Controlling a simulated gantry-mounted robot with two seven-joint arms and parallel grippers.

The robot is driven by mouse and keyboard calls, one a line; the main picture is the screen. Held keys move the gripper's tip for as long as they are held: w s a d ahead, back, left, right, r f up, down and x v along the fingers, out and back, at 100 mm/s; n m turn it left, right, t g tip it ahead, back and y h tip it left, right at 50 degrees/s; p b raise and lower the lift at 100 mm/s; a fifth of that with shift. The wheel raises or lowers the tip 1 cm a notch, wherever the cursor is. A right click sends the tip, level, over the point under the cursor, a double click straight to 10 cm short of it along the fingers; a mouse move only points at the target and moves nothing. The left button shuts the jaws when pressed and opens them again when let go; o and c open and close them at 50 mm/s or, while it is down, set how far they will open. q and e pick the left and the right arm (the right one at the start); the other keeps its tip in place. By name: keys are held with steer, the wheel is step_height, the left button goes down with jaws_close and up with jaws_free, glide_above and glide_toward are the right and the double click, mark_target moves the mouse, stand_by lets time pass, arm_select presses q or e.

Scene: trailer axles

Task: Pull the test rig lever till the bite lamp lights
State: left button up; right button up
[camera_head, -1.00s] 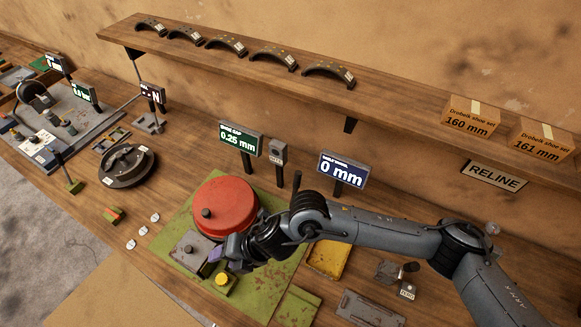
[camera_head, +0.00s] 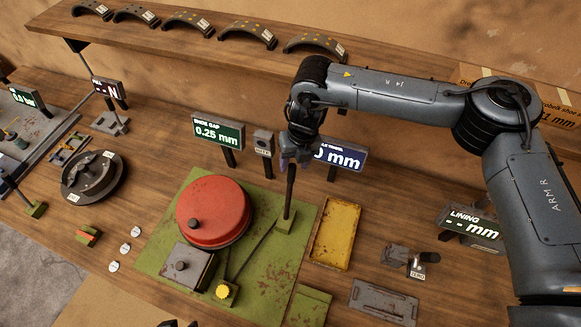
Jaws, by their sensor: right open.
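The test rig lever (camera_head: 290,188) is a thin dark rod standing nearly upright on a green block, right of the red drum (camera_head: 213,212). My right gripper (camera_head: 288,162) points down at the lever's top end, which its fingers partly hide. It is open; I cannot tell whether the fingers touch the lever. A small grey box (camera_head: 263,142) on a post, which looks like the bite lamp, stands behind the drum and appears unlit. A blue display (camera_head: 345,157) reads 0 mm, its left part hidden by my right arm. My left gripper is not recognisable in view.
A green display (camera_head: 217,132) reads 0.25 mm. A yellow tray (camera_head: 335,233) lies right of the lever. A yellow button (camera_head: 223,292) sits in front of the drum. A shelf (camera_head: 235,57) with curved shoes runs behind. A dark sliver shows at the bottom edge.

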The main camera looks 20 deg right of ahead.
mark_target(292, 171)
arm_select(q)
steer(key=shift+r+p, duration=0.4)
steer(key=shift+r, duration=0.1)
arm_select(e)
steer(key=shift+w+a+f, duration=0.1)
steer(key=shift+a+f, duration=0.1)
steer(key=shift+f, duration=0.95)
steer(key=shift+a+f, duration=0.2)
steer(key=shift+f, duration=0.9)
steer(key=shift+c, duration=0.3)
